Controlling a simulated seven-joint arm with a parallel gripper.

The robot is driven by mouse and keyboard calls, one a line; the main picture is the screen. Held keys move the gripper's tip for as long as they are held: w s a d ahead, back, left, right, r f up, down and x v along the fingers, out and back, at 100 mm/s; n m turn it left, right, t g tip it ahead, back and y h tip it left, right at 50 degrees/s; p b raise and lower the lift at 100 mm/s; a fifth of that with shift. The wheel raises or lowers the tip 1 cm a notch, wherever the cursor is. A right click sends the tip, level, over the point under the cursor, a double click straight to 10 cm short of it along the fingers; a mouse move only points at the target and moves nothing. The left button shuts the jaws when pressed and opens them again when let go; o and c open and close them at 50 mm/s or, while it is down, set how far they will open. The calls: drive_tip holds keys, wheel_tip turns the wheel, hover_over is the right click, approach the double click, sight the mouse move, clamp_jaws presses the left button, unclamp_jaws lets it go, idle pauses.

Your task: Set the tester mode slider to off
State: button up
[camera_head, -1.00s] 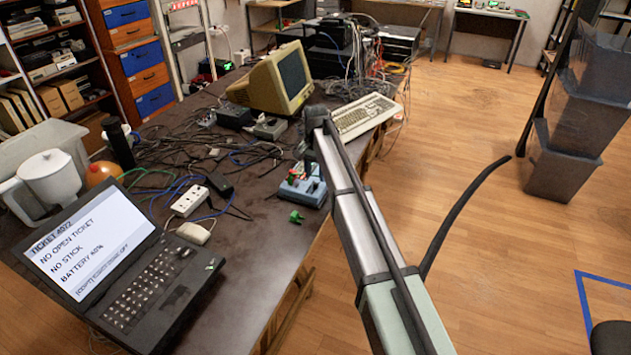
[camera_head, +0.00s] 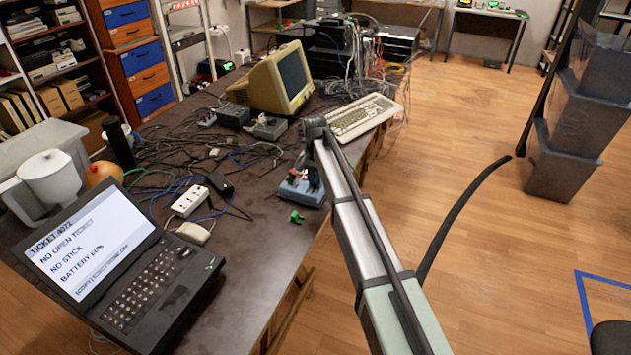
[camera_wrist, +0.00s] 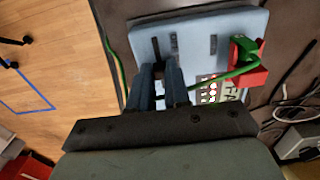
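The tester is a light blue box (camera_head: 302,188) near the table's right edge in the head view. In the wrist view its pale blue face (camera_wrist: 190,22) shows several dark slots, a panel of small red and white dots (camera_wrist: 212,90), and a red part (camera_wrist: 250,72) with a green cable. My gripper (camera_wrist: 160,65) is over the tester face, with its two dark blue fingers a narrow gap apart. The left dark slot (camera_wrist: 156,48) lies just beyond the fingertips. I cannot tell which slot is the mode slider, nor whether the fingers touch it.
An open laptop (camera_head: 150,270) with ticket text stands front left; its lowest line is too small to read. A keyboard (camera_head: 363,116) and beige monitor (camera_head: 275,82) stand behind.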

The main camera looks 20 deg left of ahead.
sight(312, 194)
clamp_jaws()
drive_tip(key=shift+s, duration=1.55)
drive_tip(key=o, duration=0.5)
unclamp_jaws()
drive_tip(key=shift+o, duration=0.2)
drive_tip(key=shift+w, duration=0.1)
wheel_tip(312, 194, up, 14)
drive_tip(key=shift+f, duration=0.2)
